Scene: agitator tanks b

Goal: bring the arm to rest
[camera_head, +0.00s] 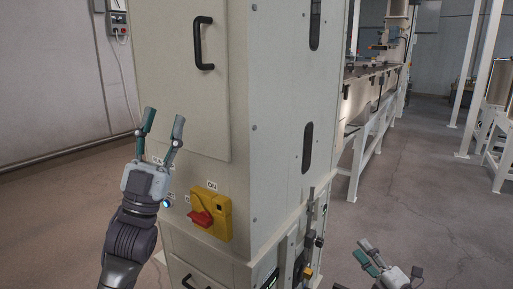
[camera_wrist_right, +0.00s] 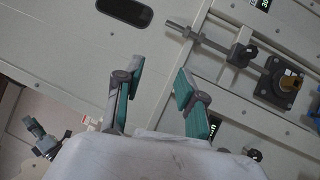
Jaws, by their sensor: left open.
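My left gripper (camera_head: 164,116) points upward in front of the beige cabinet (camera_head: 285,105), its two fingers apart and nothing between them. It is left of and above a yellow switch plate (camera_head: 225,217) with a red handle (camera_head: 201,218) and an ON label. My right gripper (camera_head: 366,252) is low at the right in the head view, beside the cabinet's right side. In the right wrist view my right gripper (camera_wrist_right: 158,76) has its teal-padded fingers apart and holds nothing. The cabinet's side panel lies beyond them.
A black door handle (camera_head: 202,43) juts from the cabinet front. Rods and clamps (camera_head: 310,228) stick out of the cabinet's right side, also seen in the wrist view (camera_wrist_right: 240,55). A long bench (camera_head: 372,90) stands behind. Open floor (camera_head: 425,180) lies at right.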

